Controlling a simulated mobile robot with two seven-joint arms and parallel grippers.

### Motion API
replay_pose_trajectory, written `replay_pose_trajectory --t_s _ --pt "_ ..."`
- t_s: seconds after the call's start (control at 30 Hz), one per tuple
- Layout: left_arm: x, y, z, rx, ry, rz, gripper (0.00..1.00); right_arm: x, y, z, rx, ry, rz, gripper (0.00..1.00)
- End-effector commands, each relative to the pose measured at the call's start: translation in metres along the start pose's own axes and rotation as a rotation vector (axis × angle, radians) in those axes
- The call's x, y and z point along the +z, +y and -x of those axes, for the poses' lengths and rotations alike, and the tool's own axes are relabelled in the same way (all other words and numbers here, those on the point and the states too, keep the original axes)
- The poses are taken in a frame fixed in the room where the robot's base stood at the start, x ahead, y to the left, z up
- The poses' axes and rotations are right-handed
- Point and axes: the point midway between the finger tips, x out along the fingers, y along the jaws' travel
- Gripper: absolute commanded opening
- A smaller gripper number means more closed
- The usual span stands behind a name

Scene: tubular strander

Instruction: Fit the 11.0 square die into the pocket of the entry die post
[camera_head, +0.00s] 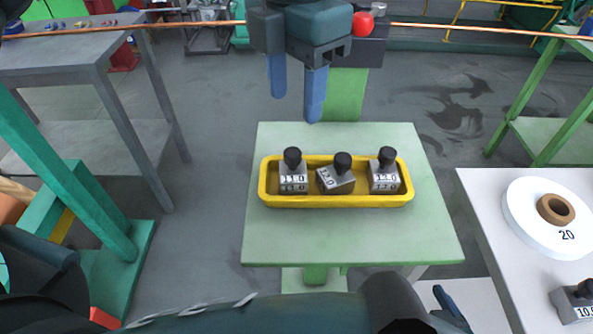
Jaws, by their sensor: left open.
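The 11.0 square die (293,179), a silver block with a black knob, stands upright at the left end of a yellow tray (335,201). My left gripper (296,107) is open and empty, its two blue fingers pointing down above and beyond the tray's far edge. A dark block on a green upright (344,97), with a red ball (363,22) beside it, stands behind that gripper; it may be the entry die post, but its pocket is hidden. A blue finger (452,306), apparently of my right gripper, shows at the bottom edge; its opening is unclear.
A tilted die (337,178) and another upright die (385,174) share the tray on a green table (270,228). A copper wire (445,27) crosses the top. A white bench at right holds a white reel (532,226) and another die (574,304). A grey table (60,52) stands left.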

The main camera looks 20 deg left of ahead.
Motion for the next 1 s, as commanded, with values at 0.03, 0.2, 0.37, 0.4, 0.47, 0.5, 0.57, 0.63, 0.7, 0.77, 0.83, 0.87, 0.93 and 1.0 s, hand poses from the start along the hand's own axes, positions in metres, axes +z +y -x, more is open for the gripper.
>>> replay_pose_trajectory --t_s 0.03,0.2,0.37,0.4,0.47,0.5,0.57,0.63,0.7,0.77,0.83,0.87,0.93,1.0 --pt "-0.001 0.000 -0.011 -0.001 0.004 -0.001 0.48 0.001 0.000 0.000 0.001 0.001 0.000 0.93" --pt "-0.001 -0.001 -0.032 -0.002 0.001 -0.002 0.48 0.000 0.000 0.000 0.001 0.005 0.002 0.93" --pt "-0.002 -0.001 -0.041 -0.002 0.000 -0.002 0.48 -0.001 0.001 0.001 0.002 0.007 0.002 0.93" --pt "-0.003 -0.001 -0.046 -0.002 0.001 -0.003 0.48 -0.002 0.001 0.001 0.002 0.007 0.002 0.93" --pt "-0.006 0.000 -0.055 -0.003 0.003 -0.003 0.48 -0.002 0.001 0.001 0.002 0.007 0.002 0.93" --pt "-0.007 0.000 -0.061 -0.002 0.003 -0.003 0.48 -0.002 0.001 0.001 0.002 0.006 0.002 0.93" --pt "-0.009 0.000 -0.071 -0.003 0.003 -0.003 0.48 -0.002 0.000 0.001 0.002 0.004 0.001 0.93" --pt "-0.008 -0.001 -0.080 -0.003 0.001 -0.002 0.48 -0.001 0.001 0.001 0.002 0.002 0.000 0.93" --pt "-0.008 -0.001 -0.085 -0.002 0.001 -0.002 0.48 0.000 0.001 0.001 0.002 0.000 0.000 0.93" --pt "-0.008 -0.001 -0.088 -0.003 0.000 -0.003 0.48 0.000 0.001 0.001 0.002 -0.001 0.000 0.93" --pt "-0.008 -0.001 -0.088 -0.003 -0.001 -0.003 0.48 0.001 0.001 0.000 0.002 -0.002 0.000 0.93" --pt "-0.008 -0.001 -0.088 -0.003 -0.001 -0.003 0.48 0.001 0.001 0.000 0.002 -0.003 0.000 0.93" --pt "-0.008 -0.001 -0.088 -0.003 -0.001 -0.003 0.48 0.001 0.001 0.000 0.002 -0.003 0.000 0.93" --pt "-0.007 -0.001 -0.088 -0.003 -0.001 -0.003 0.45 0.001 0.001 0.000 0.002 -0.003 0.000 0.93"
